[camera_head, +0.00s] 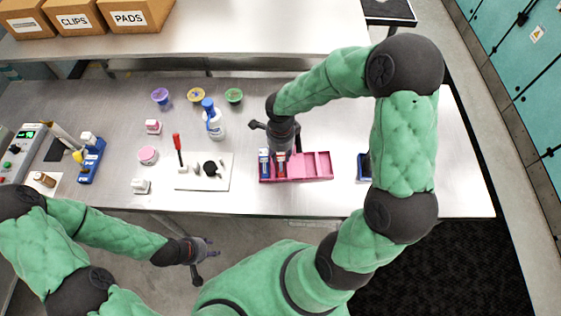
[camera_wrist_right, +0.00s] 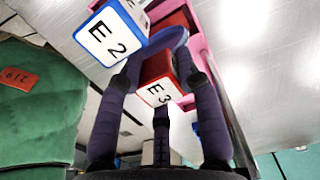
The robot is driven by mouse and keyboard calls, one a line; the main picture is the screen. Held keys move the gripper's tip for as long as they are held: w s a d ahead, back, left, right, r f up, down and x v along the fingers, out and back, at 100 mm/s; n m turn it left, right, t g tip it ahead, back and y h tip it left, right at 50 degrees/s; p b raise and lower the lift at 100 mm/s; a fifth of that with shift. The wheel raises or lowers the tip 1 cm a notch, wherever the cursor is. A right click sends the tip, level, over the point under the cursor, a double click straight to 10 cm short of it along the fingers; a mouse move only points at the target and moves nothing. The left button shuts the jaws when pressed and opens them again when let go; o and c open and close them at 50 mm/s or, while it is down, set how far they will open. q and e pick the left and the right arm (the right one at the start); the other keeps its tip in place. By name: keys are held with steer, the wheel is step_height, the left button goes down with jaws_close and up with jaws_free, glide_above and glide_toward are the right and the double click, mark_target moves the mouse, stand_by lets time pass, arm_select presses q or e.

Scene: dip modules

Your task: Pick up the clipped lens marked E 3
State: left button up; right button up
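The lens marked E 3 (camera_wrist_right: 158,92) is a red block with a white label, seen in the right wrist view. It also shows in the head view (camera_head: 281,169) at the left end of the pink tray (camera_head: 323,178). My right gripper (camera_head: 281,152) points down over it, with dark fingers (camera_wrist_right: 160,75) on both sides of the block. I cannot tell whether they press on it. The lens marked E 2 (camera_wrist_right: 112,36), with a blue edge, stands beside it, also in the head view (camera_head: 264,163). My left gripper (camera_head: 207,247) is open and empty, off the table's front edge.
The tray's right compartments look empty. A white board (camera_head: 205,181) with a red-handled tool lies left of the tray. A white bottle with blue cap (camera_head: 214,122) and several small cups stand behind. A blue item (camera_head: 363,167) is partly hidden by my right arm.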

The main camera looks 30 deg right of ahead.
jaws_close()
steer(key=shift+r, duration=0.15)
